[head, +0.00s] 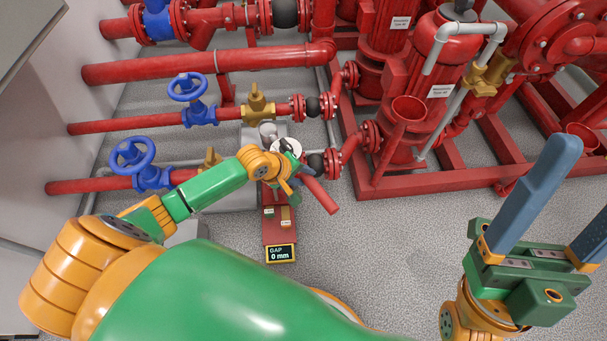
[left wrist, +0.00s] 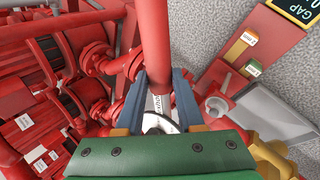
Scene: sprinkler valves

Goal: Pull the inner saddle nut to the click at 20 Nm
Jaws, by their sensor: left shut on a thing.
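My left gripper (head: 290,172) is low over the lowest red pipe, beside a grey block and a round pale disc (head: 288,147). In the left wrist view its two blue fingers (left wrist: 158,100) close around the near end of a red bar (left wrist: 155,42), where a pale strip with partly readable lettering shows. The bar's free end (head: 324,198) sticks out to the lower right in the head view. I cannot tell the inner saddle nut apart; my gripper and wrist cover that area. My right gripper (head: 562,215) is raised at the right, its blue fingers wide apart and empty.
A red board with two small tags and a display (head: 281,254) reading "GAP 0 mm" stands just below. Blue handwheel valves (head: 132,156) and a brass valve (head: 258,103) sit on the pipes. Red pumps on a frame (head: 425,184) fill the upper right. Grey floor lies open at centre right.

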